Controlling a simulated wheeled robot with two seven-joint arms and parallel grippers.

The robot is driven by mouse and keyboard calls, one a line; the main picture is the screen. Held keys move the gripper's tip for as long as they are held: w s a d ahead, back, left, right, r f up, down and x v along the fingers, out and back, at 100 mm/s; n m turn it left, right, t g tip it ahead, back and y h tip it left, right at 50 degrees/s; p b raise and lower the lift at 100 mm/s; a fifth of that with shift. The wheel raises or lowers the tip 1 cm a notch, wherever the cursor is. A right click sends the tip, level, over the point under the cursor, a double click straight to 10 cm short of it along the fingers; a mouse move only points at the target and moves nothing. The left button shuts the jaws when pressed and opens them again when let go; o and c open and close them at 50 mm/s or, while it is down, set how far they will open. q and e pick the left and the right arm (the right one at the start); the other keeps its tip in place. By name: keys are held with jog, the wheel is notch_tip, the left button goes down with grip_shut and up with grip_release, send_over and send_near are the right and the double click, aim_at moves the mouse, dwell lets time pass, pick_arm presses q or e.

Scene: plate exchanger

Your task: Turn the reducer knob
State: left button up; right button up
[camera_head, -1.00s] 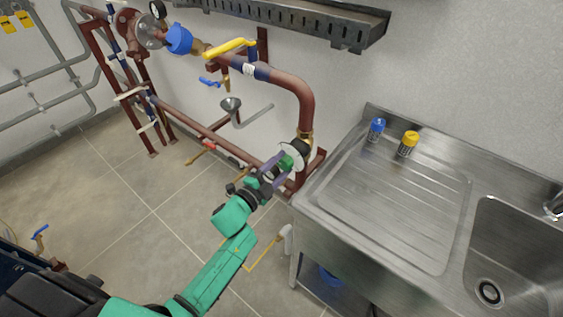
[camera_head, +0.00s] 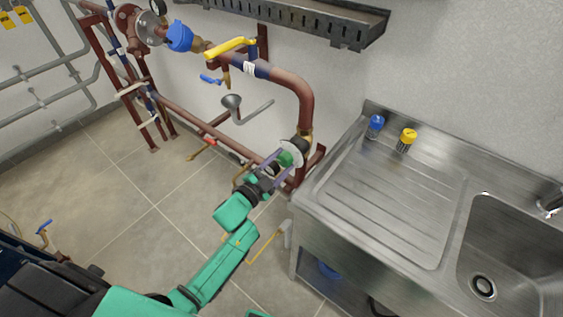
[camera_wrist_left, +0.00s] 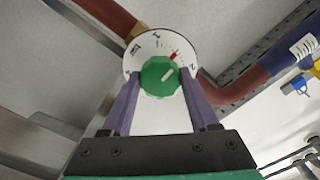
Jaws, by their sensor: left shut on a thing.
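The reducer knob is a green faceted knob (camera_wrist_left: 160,77) with a white pointer line, set on a round white dial (camera_wrist_left: 150,45) with black marks and one red mark. The pointer line slants up and to the right in the left wrist view. The purple fingers of my left gripper (camera_wrist_left: 157,84) stand on both sides of the knob and are shut on it. In the head view the knob (camera_head: 286,159) shows at the lower end of the red pipe, with my left gripper (camera_head: 280,163) around it. My right gripper is not in view.
A steel sink (camera_head: 385,200) stands close on the right, with a blue-capped (camera_head: 375,126) and a yellow-capped bottle (camera_head: 406,140) on it. The red pipe (camera_head: 300,95) with a yellow valve handle (camera_head: 230,46) runs above left. A grey funnel (camera_head: 232,102) sits below it.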

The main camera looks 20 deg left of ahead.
pick_arm(q)
jog(key=o, duration=1.4)
jog(key=shift+c, duration=0.2)
jog(key=shift+s, duration=0.1)
jog(key=b+v, duration=0.1)
jog(key=v, duration=1.3)
jog(key=shift+s, duration=0.2)
jog(key=shift+a+f, duration=0.1)
